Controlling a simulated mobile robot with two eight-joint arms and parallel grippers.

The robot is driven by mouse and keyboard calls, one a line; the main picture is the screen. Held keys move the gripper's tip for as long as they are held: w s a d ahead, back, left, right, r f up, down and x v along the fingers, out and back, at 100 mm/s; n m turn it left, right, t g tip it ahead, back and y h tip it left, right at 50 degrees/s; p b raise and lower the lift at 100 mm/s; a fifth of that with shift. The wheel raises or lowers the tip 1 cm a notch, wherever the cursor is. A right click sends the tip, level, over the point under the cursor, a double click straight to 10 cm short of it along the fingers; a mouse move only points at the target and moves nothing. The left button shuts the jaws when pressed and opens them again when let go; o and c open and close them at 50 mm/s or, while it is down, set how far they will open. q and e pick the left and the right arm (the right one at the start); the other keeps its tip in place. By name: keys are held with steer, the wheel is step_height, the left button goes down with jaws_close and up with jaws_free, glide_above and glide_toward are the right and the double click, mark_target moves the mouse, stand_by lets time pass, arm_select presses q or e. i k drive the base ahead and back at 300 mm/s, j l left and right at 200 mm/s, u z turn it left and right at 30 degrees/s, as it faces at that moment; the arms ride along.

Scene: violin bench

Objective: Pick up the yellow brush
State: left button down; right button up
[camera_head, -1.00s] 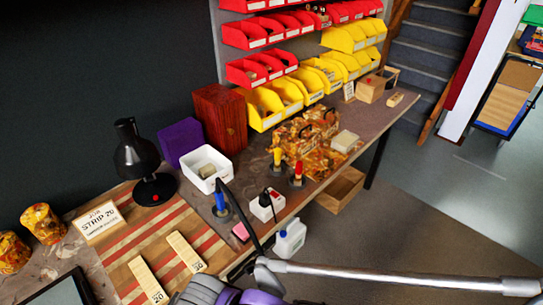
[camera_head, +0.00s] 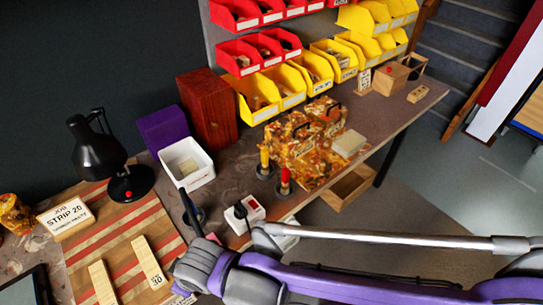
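The yellow brush (camera_head: 264,158) stands upright in a round dark holder on the bench, left of the patterned organiser. Its lower end is hidden in the holder. A red-handled tool (camera_head: 285,180) stands in a similar holder just in front of it. My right arm crosses the bottom of the view from the right, with its grey end left of and nearer than the yellow brush. A slim dark part (camera_head: 190,209) shows above that end, but I cannot make out the fingers clearly. Nothing is seen touching the yellow brush. My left gripper is out of view.
A white tub (camera_head: 187,178), a white box with a red switch (camera_head: 245,214) and a black lamp (camera_head: 100,150) stand to the left. The patterned organiser (camera_head: 298,138) is close on the right. Yellow and red bins line the back. Wooden strips lie on a striped board (camera_head: 115,225).

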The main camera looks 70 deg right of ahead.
mark_target(265, 165)
steer(key=k+l, duration=0.1)
steer(key=l, duration=0.35)
steer(key=k+l, duration=0.15)
steer(key=l, duration=0.25)
steer(key=k+l, duration=0.1)
steer(key=l, duration=0.35)
steer(key=k+l, duration=0.1)
steer(key=l, duration=0.3)
steer(key=k+l, duration=0.1)
steer(key=l, duration=0.35)
